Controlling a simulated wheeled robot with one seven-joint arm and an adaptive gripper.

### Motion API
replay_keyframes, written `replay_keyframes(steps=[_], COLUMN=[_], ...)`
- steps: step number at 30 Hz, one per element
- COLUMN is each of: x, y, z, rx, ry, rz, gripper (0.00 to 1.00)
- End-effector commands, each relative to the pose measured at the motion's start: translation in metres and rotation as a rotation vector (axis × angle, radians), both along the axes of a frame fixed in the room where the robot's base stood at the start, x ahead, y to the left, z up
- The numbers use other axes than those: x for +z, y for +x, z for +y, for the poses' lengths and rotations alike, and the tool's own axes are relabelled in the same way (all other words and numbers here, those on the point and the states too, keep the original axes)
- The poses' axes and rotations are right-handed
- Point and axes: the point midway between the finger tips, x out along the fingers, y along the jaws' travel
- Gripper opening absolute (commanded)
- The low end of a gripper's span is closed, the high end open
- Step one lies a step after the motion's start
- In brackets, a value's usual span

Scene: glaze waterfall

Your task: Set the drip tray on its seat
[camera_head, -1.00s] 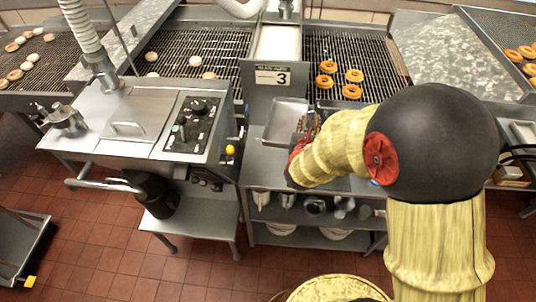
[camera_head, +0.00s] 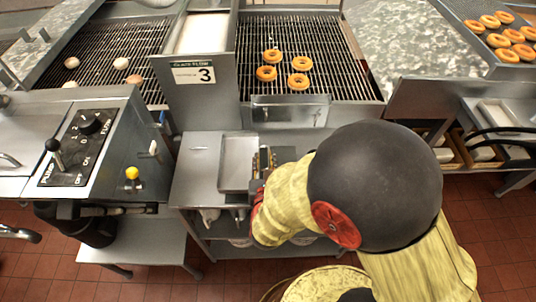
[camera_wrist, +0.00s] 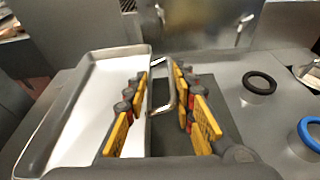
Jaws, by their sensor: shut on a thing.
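The drip tray is a shallow grey metal tray (camera_head: 236,164) over the steel stand in front of the conveyor. It also fills the left of the wrist view (camera_wrist: 78,115), with a pale inside and a raised rim. My gripper (camera_head: 264,162) is at its right side. In the wrist view my gripper's yellow fingers (camera_wrist: 161,92) are shut around the tray's metal loop handle (camera_wrist: 169,90). I cannot tell whether the tray touches the surface below. A shiny metal ledge (camera_head: 290,112) sits at the conveyor's front end; I cannot tell if it is the seat.
The steel stand (camera_head: 195,175) has a lower shelf with containers. The glaze control panel (camera_head: 85,140) stands left. Several doughnuts (camera_head: 299,63) lie on the conveyor. A black ring (camera_wrist: 259,82) and a blue ring (camera_wrist: 311,134) lie right in the wrist view.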

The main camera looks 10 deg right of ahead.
Motion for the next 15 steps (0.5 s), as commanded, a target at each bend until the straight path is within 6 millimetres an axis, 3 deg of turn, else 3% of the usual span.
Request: replay_keyframes(steps=[15], x=[-0.015], y=[0.003], z=[0.027], rx=[0.0], ry=[0.002], rz=[-0.002], gripper=[0.0])
